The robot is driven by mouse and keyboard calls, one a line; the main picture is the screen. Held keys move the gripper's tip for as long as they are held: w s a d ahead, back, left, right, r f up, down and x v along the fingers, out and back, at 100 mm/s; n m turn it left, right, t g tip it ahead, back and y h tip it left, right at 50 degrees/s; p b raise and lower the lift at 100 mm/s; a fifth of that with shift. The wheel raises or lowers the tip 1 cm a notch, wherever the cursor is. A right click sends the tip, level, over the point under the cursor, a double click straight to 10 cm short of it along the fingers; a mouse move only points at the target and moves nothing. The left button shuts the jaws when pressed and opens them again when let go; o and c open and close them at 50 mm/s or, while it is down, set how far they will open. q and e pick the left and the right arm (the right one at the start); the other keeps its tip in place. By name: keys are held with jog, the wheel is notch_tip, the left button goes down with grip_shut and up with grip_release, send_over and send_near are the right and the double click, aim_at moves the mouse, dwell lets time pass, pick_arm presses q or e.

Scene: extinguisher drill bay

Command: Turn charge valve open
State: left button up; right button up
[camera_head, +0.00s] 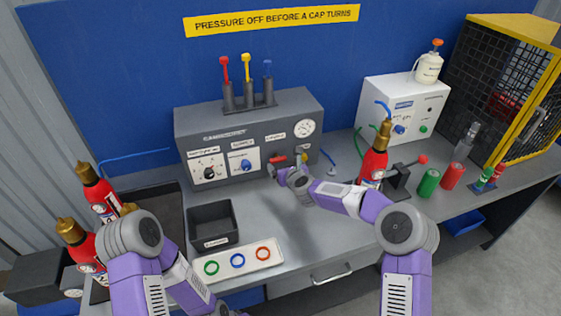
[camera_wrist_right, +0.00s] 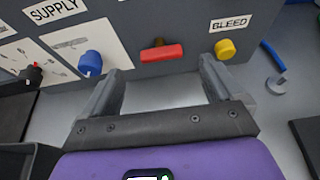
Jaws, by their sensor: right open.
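The charge valve is a red bar handle (camera_head: 278,158) low on the front of the grey panel (camera_head: 240,120). In the right wrist view the red handle (camera_wrist_right: 161,53) lies level on a brown stem. My right gripper (camera_head: 284,173) is in front of it; in the wrist view its fingers (camera_wrist_right: 160,75) are spread and empty, with the handle between and just beyond the tips. Contact with the handle does not show. My left arm is at the lower left of the head view; its gripper is out of view.
A blue supply knob (camera_wrist_right: 90,63) is left of the handle, and a yellow bleed knob (camera_wrist_right: 225,49) is close on its right. A black bin (camera_head: 213,243) and a ring tray (camera_head: 237,275) lie in front.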

aim_at(278, 158)
jog(key=shift+x, duration=2.5)
jog(key=shift+f, duration=0.1)
jog(key=c, duration=1)
jog(key=shift+c, duration=0.2)
